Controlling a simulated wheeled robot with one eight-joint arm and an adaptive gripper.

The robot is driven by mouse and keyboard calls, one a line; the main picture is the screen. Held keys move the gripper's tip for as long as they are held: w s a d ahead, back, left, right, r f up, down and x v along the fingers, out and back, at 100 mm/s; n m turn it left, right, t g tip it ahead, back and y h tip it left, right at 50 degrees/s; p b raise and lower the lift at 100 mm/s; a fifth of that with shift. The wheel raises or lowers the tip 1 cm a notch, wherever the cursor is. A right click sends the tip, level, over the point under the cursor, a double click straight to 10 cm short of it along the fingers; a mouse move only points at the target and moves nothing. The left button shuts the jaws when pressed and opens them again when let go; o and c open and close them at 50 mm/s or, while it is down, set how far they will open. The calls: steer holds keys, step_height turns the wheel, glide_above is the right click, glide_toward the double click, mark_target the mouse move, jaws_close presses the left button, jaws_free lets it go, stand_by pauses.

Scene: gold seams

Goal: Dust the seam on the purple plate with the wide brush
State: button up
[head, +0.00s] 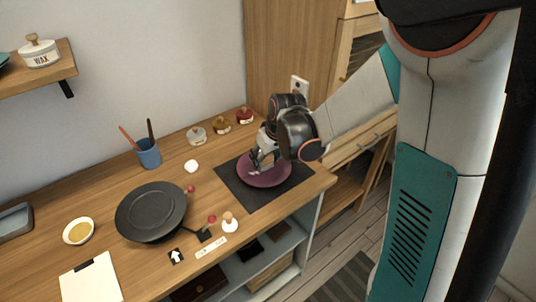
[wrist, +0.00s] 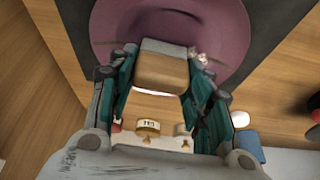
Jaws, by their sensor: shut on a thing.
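The purple plate (head: 270,179) lies on a dark square mat (head: 236,182) near the right end of the counter. My gripper (head: 258,160) is low over the plate, and the plate also shows in the wrist view (wrist: 235,35). In the wrist view my gripper (wrist: 163,68) is shut on a block-shaped wooden piece, which looks like the wide brush (wrist: 160,68). Small pale marks (wrist: 200,58) show on the plate by the right finger.
A blue cup (head: 148,155) with two handles stands at the back. Several lidded jars (head: 220,125) stand behind the mat. A black round plate (head: 150,211), a bowl of golden powder (head: 79,231) and a white stamp-like piece (head: 230,224) are to the left.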

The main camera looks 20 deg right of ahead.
steer(key=shift+s+a, duration=0.3)
steer(key=shift+a, duration=0.05)
steer(key=shift+w+a, duration=0.4)
steer(key=shift+a, duration=0.3)
steer(key=shift+s+a, duration=0.55)
steer(key=shift+s, duration=0.15)
steer(key=shift+r+p, duration=0.5)
steer(key=shift+r, duration=0.35)
step_height(320, 180, up, 4)
steer(key=p, duration=0.3)
steer(key=shift+r, duration=0.25)
